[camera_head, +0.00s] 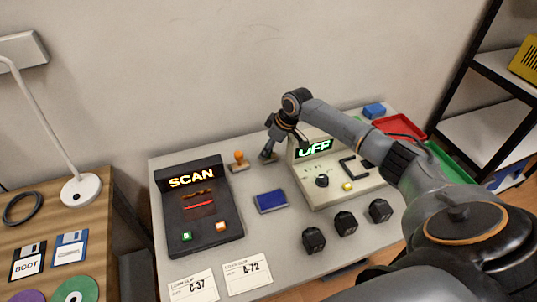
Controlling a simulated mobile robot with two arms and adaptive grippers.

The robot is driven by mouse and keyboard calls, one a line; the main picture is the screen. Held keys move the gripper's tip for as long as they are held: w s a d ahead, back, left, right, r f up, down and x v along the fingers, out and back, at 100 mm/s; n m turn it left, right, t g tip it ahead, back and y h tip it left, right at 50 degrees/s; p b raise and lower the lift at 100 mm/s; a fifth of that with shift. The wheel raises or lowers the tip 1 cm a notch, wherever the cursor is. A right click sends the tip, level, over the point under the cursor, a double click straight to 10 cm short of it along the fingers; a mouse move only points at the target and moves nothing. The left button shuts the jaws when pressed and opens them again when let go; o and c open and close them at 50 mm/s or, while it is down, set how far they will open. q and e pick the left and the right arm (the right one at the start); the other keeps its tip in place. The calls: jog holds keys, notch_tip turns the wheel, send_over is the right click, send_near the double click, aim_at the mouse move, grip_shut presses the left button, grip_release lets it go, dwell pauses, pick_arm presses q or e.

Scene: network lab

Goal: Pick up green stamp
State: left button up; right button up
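My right gripper (271,144) reaches in over the far edge of the grey table and points down. Its fingers are small and dark here, and I cannot make out whether they are open or shut. A small dark shape with a flat base (268,157) is right at the fingertips. It may be the green stamp, but the gripper covers much of it and no clear green shows. An orange-handled stamp (239,158) stands upright just to the left. A blue ink pad (271,201) lies in front of them. My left gripper is not in view.
A dark SCAN device (199,222) is at left on the table. A pale box with a lit display (336,183) is at right, under my arm. Several black blocks (345,223) and two paper slips (246,275) lie in front. Red (397,127) and green trays (449,163) sit at right.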

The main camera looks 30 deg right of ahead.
grip_shut()
jog(key=shift+r, duration=0.15)
jog(key=shift+r, duration=0.25)
notch_tip(320, 180, up, 2)
jog(key=shift+r+b, duration=0.1)
jog(key=shift+b, duration=0.4)
jog(key=s+a+r+b, duration=0.1)
jog(key=s+a+r, duration=0.1)
jog(key=s+r, duration=0.8)
jog(key=s, duration=0.4)
jog(key=shift+a, duration=0.15)
jog(key=shift+w, duration=0.1)
